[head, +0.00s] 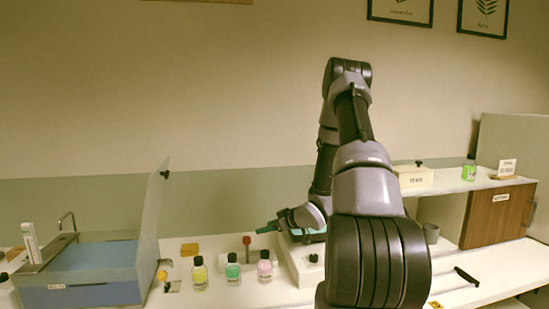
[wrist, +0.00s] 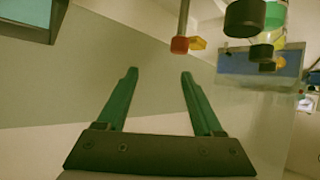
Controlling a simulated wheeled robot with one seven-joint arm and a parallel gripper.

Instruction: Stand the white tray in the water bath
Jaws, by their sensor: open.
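The water bath (head: 85,293) is a blue basin with a label on its front, at the left of the counter in the head view. A clear panel (head: 152,215) stands upright at its right side. A blue basin (wrist: 262,66) also shows at the upper right in the wrist view. I cannot tell for sure which thing is the white tray; a white box (head: 414,179) with a dark knob and a label sits on the shelf at the right. My gripper (head: 262,228) is open and empty above the counter, right of the bath; its green fingers spread in the wrist view (wrist: 159,74).
Yellow (head: 199,276), green (head: 233,272) and pink (head: 264,269) bottles stand in a row right of the bath. A red-topped item (head: 247,240) stands behind them. A light green bottle (head: 469,172) is on the shelf (head: 450,186). My arm hides part of the counter.

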